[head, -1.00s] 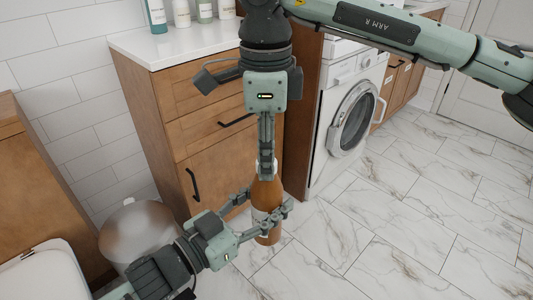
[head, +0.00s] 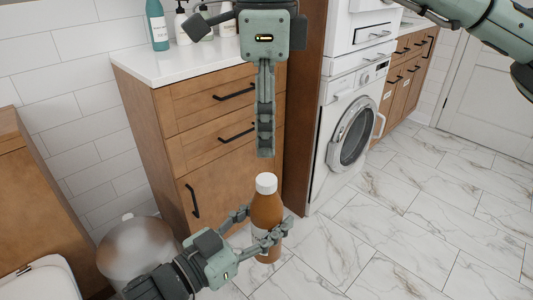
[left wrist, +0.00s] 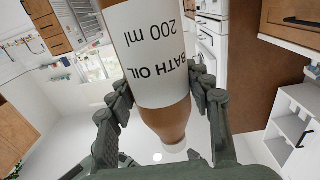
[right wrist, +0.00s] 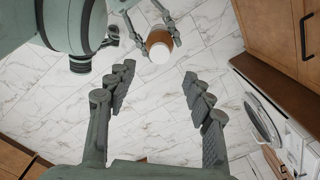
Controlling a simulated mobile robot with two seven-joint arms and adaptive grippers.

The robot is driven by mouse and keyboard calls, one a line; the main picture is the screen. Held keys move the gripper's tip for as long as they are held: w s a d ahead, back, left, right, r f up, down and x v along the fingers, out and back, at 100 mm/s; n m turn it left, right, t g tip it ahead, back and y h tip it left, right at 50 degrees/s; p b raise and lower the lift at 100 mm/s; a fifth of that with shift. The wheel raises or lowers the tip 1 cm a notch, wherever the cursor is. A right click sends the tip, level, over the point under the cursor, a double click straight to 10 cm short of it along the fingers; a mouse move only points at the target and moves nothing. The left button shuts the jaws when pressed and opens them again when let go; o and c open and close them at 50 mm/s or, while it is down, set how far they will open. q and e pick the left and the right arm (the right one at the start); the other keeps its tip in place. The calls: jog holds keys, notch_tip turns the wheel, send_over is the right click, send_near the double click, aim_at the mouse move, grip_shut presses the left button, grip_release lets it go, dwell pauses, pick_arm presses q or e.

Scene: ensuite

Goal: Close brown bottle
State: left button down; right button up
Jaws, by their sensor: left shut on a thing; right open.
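The brown bottle (head: 266,215) stands upright in the head view with a white cap (head: 266,183) on its top. Its label in the left wrist view (left wrist: 152,50) reads "BATH OIL 200 ml". My left gripper (head: 268,236) is shut around the bottle's body and holds it above the floor. My right gripper (head: 265,135) points down above the cap, apart from it. In the right wrist view my right gripper (right wrist: 155,95) is open and empty, with the white cap (right wrist: 159,53) beyond its fingertips. I cannot tell how tightly the cap sits.
A wooden cabinet (head: 190,150) with a white counter (head: 175,62) stands behind the grippers. Bottles (head: 157,25) stand on the counter. A washing machine (head: 350,130) is to the right, and a rounded bin (head: 138,250) is at lower left. The marble floor (head: 400,230) at right is clear.

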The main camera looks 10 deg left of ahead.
jog(key=shift+r, duration=1.65)
